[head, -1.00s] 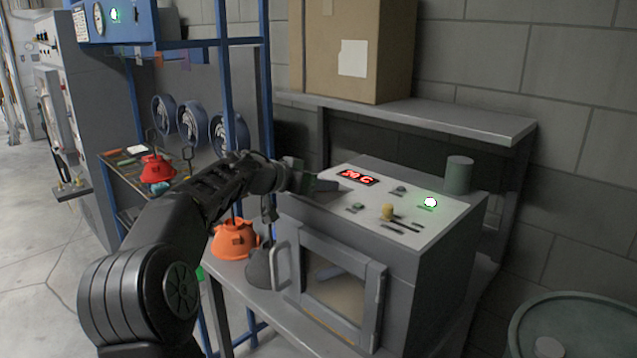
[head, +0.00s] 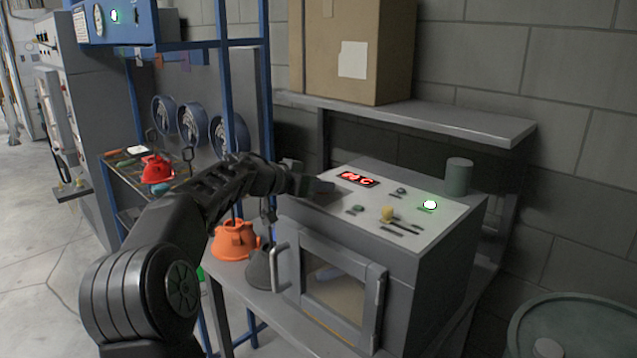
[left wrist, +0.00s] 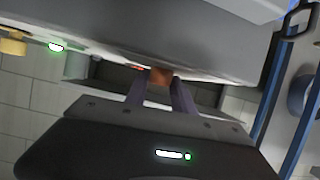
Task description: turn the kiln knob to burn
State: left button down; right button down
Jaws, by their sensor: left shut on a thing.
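The grey kiln (head: 400,275) stands on a bench, with a pale sloping control panel (head: 425,235) on top. My left gripper (head: 325,187) reaches in over the panel's left end. In the left wrist view, its two fingers (left wrist: 160,90) are shut on a small orange-brown piece, which looks like the kiln knob (left wrist: 160,77). The gripper hides this knob in the head view, so its setting cannot be read. A yellow knob (head: 387,214) and a lit green lamp (head: 430,204) are farther right. The red display (head: 357,178) is just beyond the fingers. My right gripper is out of view.
A grey cylinder (head: 458,176) stands on the kiln's back right corner. A shelf (head: 440,117) behind carries a cardboard box (head: 350,85). Orange (head: 235,240) and dark (head: 262,268) hoods sit left of the kiln, below my arm. A blue frame post (head: 265,80) stands close by.

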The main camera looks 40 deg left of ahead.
pick_arm(q)
jog(key=shift+a+r+m+h+p, duration=0.15)
jog(key=shift+m+h+p, duration=0.25)
jog(key=shift+p, duration=0.85)
jog(key=shift+r+m+h+p, duration=0.15)
jog(key=shift+m+h+p, duration=0.25)
jog(key=shift+p, duration=0.8)
jog(key=shift+f+m+g+h+p, duration=0.2)
jog(key=shift+m+g+h+p, duration=0.2)
jog(key=shift+m+h+p, duration=0.35)
jog(key=shift+w+a+f+m+g+h, duration=0.15)
jog(key=shift+m+g+h, duration=0.35)
jog(key=shift+m+h, duration=0.55)
jog(key=shift+h, duration=0.5)
jog(key=shift+m+g, duration=0.3)
jog(key=c, duration=1.1)
grip_release()
jog(key=shift+a, duration=0.1)
